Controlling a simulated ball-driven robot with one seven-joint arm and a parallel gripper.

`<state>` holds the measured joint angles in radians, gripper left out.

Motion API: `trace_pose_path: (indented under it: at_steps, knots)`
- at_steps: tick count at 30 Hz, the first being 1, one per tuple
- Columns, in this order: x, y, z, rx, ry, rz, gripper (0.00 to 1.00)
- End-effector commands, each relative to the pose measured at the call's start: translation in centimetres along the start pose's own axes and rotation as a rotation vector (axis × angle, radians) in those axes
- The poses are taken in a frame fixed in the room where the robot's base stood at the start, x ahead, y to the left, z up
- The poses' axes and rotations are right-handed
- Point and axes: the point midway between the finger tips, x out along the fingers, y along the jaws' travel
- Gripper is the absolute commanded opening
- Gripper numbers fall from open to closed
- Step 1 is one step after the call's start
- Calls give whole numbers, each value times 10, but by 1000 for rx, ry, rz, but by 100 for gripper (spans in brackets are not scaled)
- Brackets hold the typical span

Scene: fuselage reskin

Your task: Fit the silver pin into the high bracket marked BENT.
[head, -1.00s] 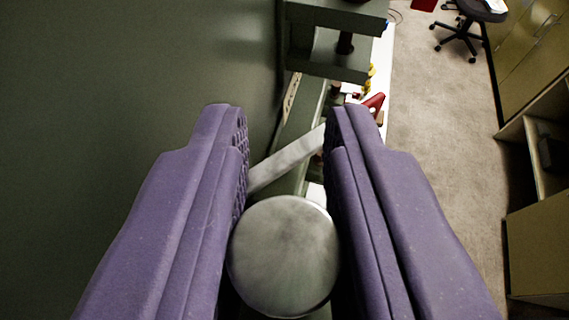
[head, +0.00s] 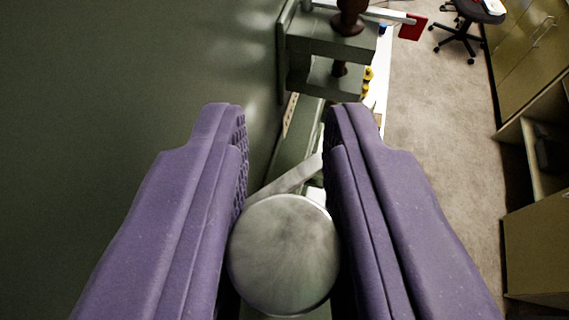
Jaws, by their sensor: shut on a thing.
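My gripper (head: 285,165) has two purple padded fingers. They are shut on the silver pin (head: 284,255), whose round grey end faces the camera between them. The rest of the pin is mostly hidden behind that round end. A green-grey bracket (head: 330,45) with two stacked plates stands on the wall ahead, at the top of the view. A dark brown pin (head: 349,18) passes down through its plates. No BENT mark is readable, so I cannot tell whether this is that bracket. The held pin is apart from it.
A dark green wall (head: 110,90) fills the left. A pale slanted bar (head: 288,179) shows beyond the fingers. A red tag (head: 412,27) is beside the bracket. Open carpet (head: 440,120) lies to the right, with an office chair (head: 462,38) and cabinets (head: 535,235).

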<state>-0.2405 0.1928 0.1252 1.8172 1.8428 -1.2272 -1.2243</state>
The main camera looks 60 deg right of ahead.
Motion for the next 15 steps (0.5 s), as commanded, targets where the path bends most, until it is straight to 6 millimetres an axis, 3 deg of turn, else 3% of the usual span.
trace_pose_path:
  at_steps: [15]
  knots:
    - [-9, 0, -21, 0, 0, 0, 0]
